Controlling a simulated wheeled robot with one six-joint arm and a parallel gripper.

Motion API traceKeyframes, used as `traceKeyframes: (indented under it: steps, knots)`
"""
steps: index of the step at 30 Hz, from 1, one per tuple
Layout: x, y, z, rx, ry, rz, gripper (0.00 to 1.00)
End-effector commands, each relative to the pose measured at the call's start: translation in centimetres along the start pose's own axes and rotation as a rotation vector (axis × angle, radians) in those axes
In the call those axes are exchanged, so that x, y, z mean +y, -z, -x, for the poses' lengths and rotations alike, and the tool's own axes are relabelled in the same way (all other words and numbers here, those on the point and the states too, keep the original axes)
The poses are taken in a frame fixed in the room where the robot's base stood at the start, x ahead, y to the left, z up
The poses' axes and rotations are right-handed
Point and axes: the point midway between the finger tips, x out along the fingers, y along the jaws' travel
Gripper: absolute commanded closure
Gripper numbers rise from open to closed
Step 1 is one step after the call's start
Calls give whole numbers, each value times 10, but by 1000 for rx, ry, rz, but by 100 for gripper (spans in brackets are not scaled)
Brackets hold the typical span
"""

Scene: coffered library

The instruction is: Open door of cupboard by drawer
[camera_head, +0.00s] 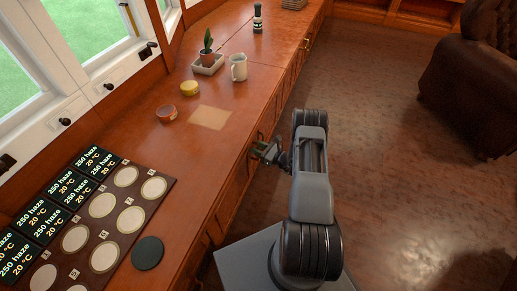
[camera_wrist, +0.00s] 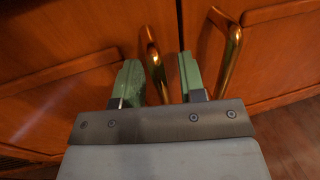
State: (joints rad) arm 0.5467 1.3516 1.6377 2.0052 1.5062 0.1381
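The cupboard front (camera_wrist: 70,40) is reddish-brown wood and fills the wrist view, with a dark seam between two panels. One curved brass handle (camera_wrist: 153,55) appears between the two green fingers of my gripper (camera_wrist: 159,62). A second brass handle (camera_wrist: 231,55) is just right of the right finger. The fingers are spread apart, with visible gaps beside the first handle; I cannot tell its exact depth between them. In the head view my gripper (camera_head: 266,150) is at the front of the long wooden counter (camera_head: 215,165), below its top edge. The drawer is not clearly distinguishable.
On the counter are a white mug (camera_head: 238,67), a potted cactus (camera_head: 207,50), a yellow round container (camera_head: 189,88), a reddish bowl (camera_head: 166,113) and a dark bottle (camera_head: 257,19). A brown leather armchair (camera_head: 470,75) stands right. The floor (camera_head: 400,180) between is clear.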

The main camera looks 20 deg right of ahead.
Motion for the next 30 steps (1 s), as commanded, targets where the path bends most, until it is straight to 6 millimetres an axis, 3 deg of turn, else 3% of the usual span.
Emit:
traceKeyframes:
  steps: [13,25,30]
  knots:
    - [0,0,0,0,0,0,100]
    - [0,0,2,0,2,-1,100]
    - [-1,-1,18,0,41,-3,100]
